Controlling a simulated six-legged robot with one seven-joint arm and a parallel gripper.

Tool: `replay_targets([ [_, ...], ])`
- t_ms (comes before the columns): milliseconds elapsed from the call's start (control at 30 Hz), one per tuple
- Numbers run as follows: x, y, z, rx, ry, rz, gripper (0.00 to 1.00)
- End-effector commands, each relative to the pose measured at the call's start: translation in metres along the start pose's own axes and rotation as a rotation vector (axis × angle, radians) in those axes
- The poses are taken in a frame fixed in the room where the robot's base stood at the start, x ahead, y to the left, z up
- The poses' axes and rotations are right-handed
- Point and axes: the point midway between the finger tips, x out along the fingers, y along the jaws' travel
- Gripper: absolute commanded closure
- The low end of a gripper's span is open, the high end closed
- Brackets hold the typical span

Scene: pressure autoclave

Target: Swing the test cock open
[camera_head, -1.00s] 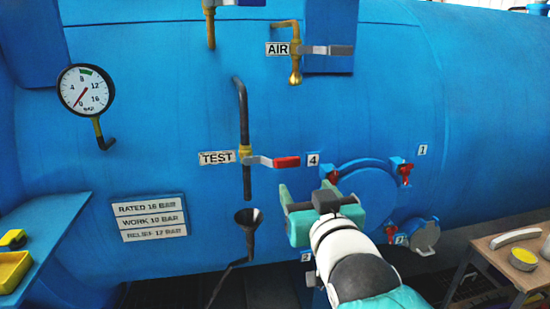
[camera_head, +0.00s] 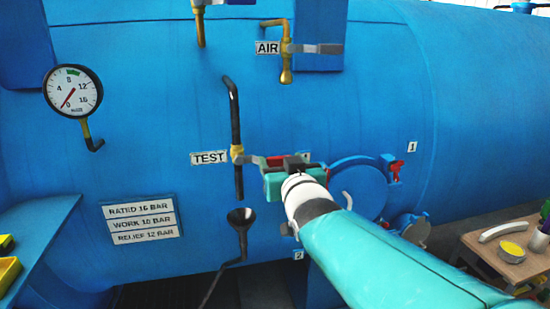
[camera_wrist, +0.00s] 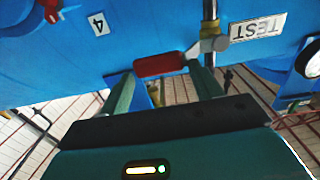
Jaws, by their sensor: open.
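The test cock (camera_head: 237,154) is a brass valve on a dark vertical pipe, beside the TEST label (camera_head: 209,158). Its lever sticks out sideways to the right, with a red grip (camera_head: 275,160) partly hidden by my gripper in the head view. My gripper (camera_head: 280,170) is at the lever. In the wrist view the picture is upside down; the red grip (camera_wrist: 160,64) lies across the gap at the tips of my open fingers (camera_wrist: 162,84). I cannot tell whether the fingers touch it.
A black funnel (camera_head: 241,217) stands below the test pipe. The AIR valve (camera_head: 287,50) with a grey lever is above. A round hatch with red-handled clamps (camera_head: 396,168) is right of my gripper. A pressure gauge (camera_head: 73,92) is at left.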

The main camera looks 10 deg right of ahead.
Motion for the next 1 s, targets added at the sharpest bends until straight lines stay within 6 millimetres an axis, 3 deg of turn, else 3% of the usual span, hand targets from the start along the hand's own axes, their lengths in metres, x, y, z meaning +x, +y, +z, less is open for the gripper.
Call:
replay_targets([
  [200,0.024,-0.001,0.000,0.002,-0.001,0.000,0.36],
  [567,0.029,-0.001,0.000,0.001,0.000,0.001,0.36],
  [800,0.029,-0.001,0.000,0.001,0.000,0.001,0.83],
  [1000,0.029,0.000,-0.001,-0.007,0.000,0.001,0.86],
])
